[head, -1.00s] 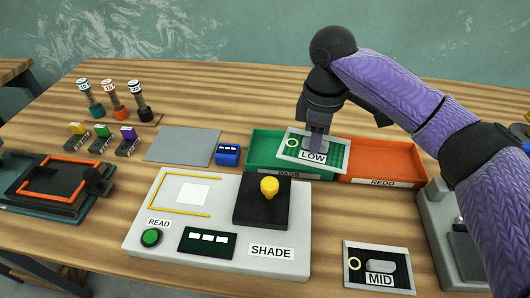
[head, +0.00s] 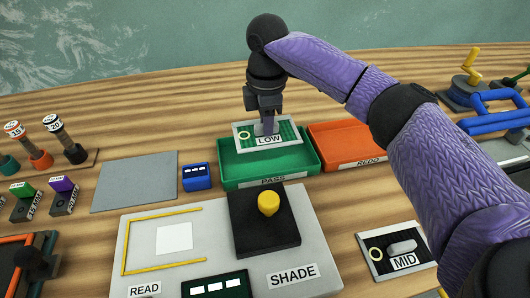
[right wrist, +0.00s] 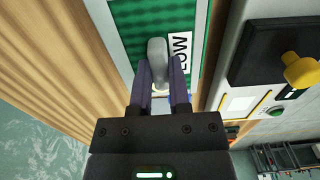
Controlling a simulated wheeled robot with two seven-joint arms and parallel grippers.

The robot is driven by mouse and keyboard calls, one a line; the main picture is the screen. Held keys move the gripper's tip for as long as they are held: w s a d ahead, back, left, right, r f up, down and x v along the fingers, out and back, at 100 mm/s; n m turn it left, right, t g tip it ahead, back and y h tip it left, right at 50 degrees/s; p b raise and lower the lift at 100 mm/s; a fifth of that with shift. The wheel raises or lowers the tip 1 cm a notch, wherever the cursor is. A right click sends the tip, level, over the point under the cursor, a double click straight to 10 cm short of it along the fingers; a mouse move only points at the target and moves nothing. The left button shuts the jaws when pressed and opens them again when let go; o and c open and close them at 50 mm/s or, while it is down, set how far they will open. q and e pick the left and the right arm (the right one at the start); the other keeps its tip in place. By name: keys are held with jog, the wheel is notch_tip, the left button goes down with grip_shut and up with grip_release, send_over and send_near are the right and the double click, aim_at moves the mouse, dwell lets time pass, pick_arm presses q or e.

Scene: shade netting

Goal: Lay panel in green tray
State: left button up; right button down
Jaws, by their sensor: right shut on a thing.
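The LOW panel (head: 289,130), green mesh in a pale frame with a grey handle, is in my right gripper (head: 266,124). The gripper is shut on the handle. The panel is over the rear part of the green tray (head: 240,172), which is labelled PASS. It looks above the tray floor, but the exact gap is hard to tell. In the right wrist view, the fingers (right wrist: 160,78) close around the handle and the panel's green mesh (right wrist: 130,22) fills the top. My left gripper is not in view.
The orange REDO tray (head: 345,147) stands right beside the green one and is empty. A blue box (head: 196,177) is to the left. The SHADE unit (head: 200,225) with a yellow knob is in front. The MID panel (head: 390,250) lies at front right.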

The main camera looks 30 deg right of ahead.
aim_at(267, 161)
notch_tip(267, 161, down, 8)
jog(key=b, duration=0.3)
jog(key=shift+f, duration=0.1)
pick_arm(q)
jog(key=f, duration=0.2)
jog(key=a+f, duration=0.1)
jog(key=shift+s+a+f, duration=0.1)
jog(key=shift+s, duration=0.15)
pick_arm(e)
jog(key=c, duration=0.6)
grip_release()
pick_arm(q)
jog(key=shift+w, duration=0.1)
